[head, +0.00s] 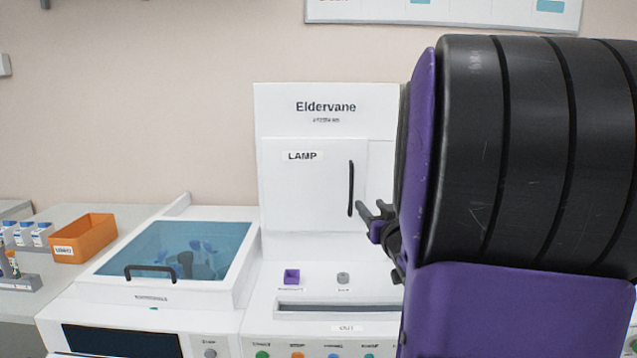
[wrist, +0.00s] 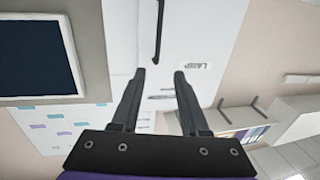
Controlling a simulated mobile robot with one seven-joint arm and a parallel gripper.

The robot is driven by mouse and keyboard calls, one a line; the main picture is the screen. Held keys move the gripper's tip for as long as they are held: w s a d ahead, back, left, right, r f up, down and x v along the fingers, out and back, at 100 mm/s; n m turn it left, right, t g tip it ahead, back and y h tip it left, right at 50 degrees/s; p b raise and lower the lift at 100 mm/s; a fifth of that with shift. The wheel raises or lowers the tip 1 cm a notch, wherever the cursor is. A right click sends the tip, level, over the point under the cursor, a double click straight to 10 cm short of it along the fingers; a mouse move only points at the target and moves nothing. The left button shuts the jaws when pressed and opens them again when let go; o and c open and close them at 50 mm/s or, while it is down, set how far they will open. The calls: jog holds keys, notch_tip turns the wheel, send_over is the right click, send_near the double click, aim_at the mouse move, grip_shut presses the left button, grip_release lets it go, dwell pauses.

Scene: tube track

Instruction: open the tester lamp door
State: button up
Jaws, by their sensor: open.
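The tester is the white upright Eldervane unit (head: 322,100). Its lamp door (head: 305,195) is a white panel labelled LAMP, and it looks shut. A black vertical handle (head: 351,188) sits near the door's right side. My gripper (head: 374,212) is just right of the handle and near its lower end, open and empty. In the wrist view the gripper (wrist: 163,74) points towards the door, its fingers apart. The handle (wrist: 159,32) shows beyond the fingertips, apart from them. My arm hides the tester's right side in the head view.
A machine with a blue clear lid (head: 175,250) and black handle stands left of the tester. The tester's front deck has a purple socket (head: 291,276), a grey knob (head: 343,278) and coloured buttons. An orange bin (head: 84,238) and a tube rack (head: 22,282) are far left.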

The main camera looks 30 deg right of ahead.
aim_at(352, 183)
jog(key=x, duration=1.7)
jog(key=shift+d, duration=0.25)
grip_shut()
dwell(0.6)
